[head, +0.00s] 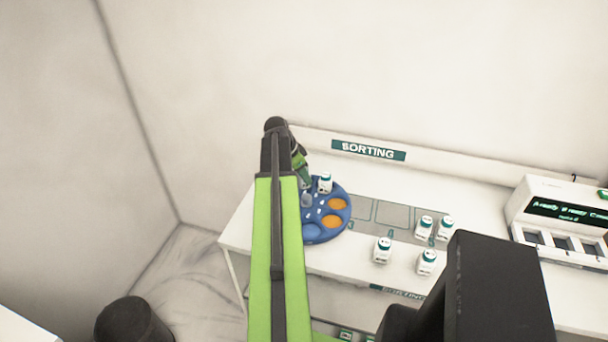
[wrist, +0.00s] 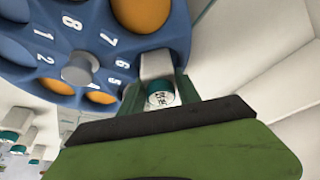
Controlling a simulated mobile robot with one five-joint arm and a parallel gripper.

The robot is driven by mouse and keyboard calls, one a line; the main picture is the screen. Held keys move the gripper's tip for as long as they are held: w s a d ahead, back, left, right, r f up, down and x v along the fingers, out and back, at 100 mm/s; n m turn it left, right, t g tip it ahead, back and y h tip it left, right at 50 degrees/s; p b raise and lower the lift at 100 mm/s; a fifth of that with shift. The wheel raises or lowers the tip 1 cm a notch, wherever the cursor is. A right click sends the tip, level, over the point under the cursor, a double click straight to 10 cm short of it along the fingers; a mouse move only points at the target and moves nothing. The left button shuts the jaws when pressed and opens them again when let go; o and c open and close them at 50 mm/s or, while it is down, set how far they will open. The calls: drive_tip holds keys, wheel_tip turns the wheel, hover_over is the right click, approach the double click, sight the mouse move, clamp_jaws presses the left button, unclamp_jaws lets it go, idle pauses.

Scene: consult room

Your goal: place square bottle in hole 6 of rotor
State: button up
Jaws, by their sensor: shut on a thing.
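The blue rotor (head: 318,238) sits at the left end of the white table, with orange discs and a grey centre knob. Its numbered face (wrist: 88,45) fills the upper left of the wrist view. My gripper (wrist: 158,92) is shut on a white square bottle (wrist: 156,66) with a teal part, at the rotor's edge beside numbers 6 and 5. I cannot tell whether the bottle is seated in a hole. In the head view my gripper (head: 304,177) is partly hidden by my arm. A white bottle (head: 325,184) with teal shows beside it at the rotor's far side; it may be the held one.
Several white bottles with teal tops, one at the front (head: 382,250), stand on the table (head: 330,262) right of the rotor. A grey marked panel (head: 393,216) lies between. A white display device (head: 560,215) stands at the right. A wall with a SORTING sign (head: 368,150) is behind.

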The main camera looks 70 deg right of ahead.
drive_tip(key=o, duration=1.3)
drive_tip(key=p+v, duration=1.1)
drive_tip(key=v, duration=0.1)
drive_tip(key=shift+r+p, duration=0.15)
drive_tip(key=shift+p, duration=0.2)
